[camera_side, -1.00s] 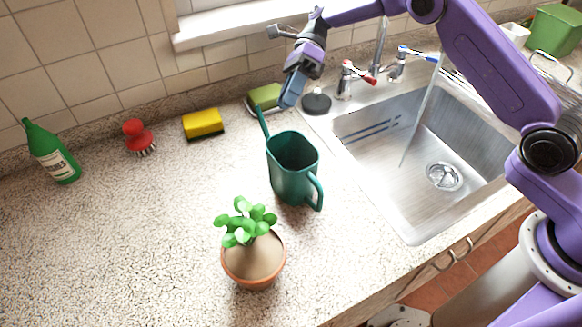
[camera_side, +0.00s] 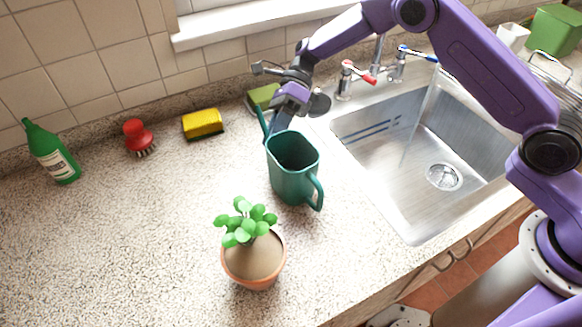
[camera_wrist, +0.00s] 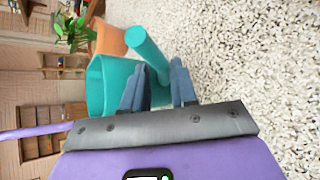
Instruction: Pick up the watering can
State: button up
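The teal watering can (camera_side: 292,178) stands upright on the counter, its handle toward the front right and its spout toward the back. My gripper (camera_side: 272,127) is at the can's back side, by the spout. In the wrist view my gripper (camera_wrist: 160,78) has its two fingers apart, with the spout (camera_wrist: 147,50) of the can reaching into the gap between them. The can's body (camera_wrist: 108,82) is beside the left finger. I cannot tell whether either finger touches the can. The can's lower back is hidden in the side view.
A potted plant (camera_side: 254,262) stands in front of the can. The sink (camera_side: 400,150) and its taps (camera_side: 357,78) lie to the right. A green sponge (camera_side: 262,96) is behind my gripper. A yellow sponge (camera_side: 202,124), red brush (camera_side: 138,136) and green bottle (camera_side: 52,155) stand left.

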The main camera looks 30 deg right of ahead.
jog(key=shift+c, duration=0.2)
grip_shut()
jog(key=shift+r, duration=0.15)
